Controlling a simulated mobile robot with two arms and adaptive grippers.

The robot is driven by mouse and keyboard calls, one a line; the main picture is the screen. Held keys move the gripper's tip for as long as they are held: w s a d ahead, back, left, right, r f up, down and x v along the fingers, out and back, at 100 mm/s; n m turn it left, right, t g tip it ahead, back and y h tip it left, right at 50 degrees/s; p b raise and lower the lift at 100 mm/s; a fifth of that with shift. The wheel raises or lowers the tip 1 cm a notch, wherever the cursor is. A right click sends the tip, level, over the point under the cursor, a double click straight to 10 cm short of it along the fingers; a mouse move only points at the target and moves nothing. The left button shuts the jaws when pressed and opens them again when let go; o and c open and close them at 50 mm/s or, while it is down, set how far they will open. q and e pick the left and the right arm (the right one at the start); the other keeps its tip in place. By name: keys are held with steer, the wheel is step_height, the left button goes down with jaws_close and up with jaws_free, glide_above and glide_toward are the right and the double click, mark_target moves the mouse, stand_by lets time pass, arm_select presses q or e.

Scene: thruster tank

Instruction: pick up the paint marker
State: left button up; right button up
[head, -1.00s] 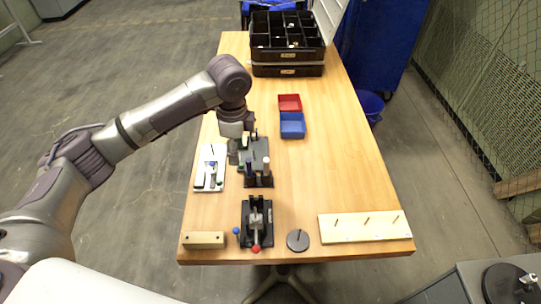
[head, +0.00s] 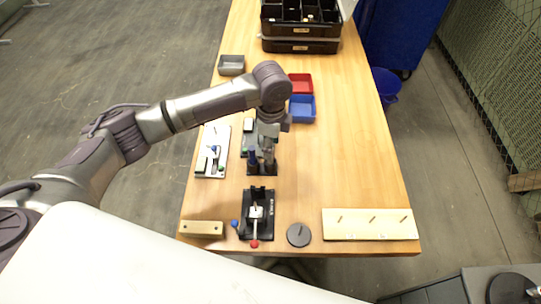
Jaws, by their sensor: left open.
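A black stand (head: 262,171) with upright pen-like items stands on the wooden table, left of its middle. My left gripper (head: 263,157) is open, points down, and is right over this stand among the upright items. A dark blue upright item (head: 253,158) shows beside the fingers. The gripper and wrist hide much of the stand, and I cannot tell which item is the paint marker. My right gripper is not in view.
A white plate with a fixture (head: 213,150) lies left of the stand. A black toggle clamp (head: 257,213) stands in front. Red (head: 301,83) and blue bins (head: 302,109) and a grey bin (head: 231,65) are behind. A pegged board (head: 370,224) lies front right. The table's right middle is clear.

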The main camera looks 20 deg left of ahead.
arm_select(q)
step_height(320, 180, down, 4)
steer(key=shift+s+a+r+p, duration=0.1)
steer(key=shift+a+p, duration=0.05)
steer(key=shift+p, duration=0.25)
steer(key=shift+f, duration=0.55)
jaws_close()
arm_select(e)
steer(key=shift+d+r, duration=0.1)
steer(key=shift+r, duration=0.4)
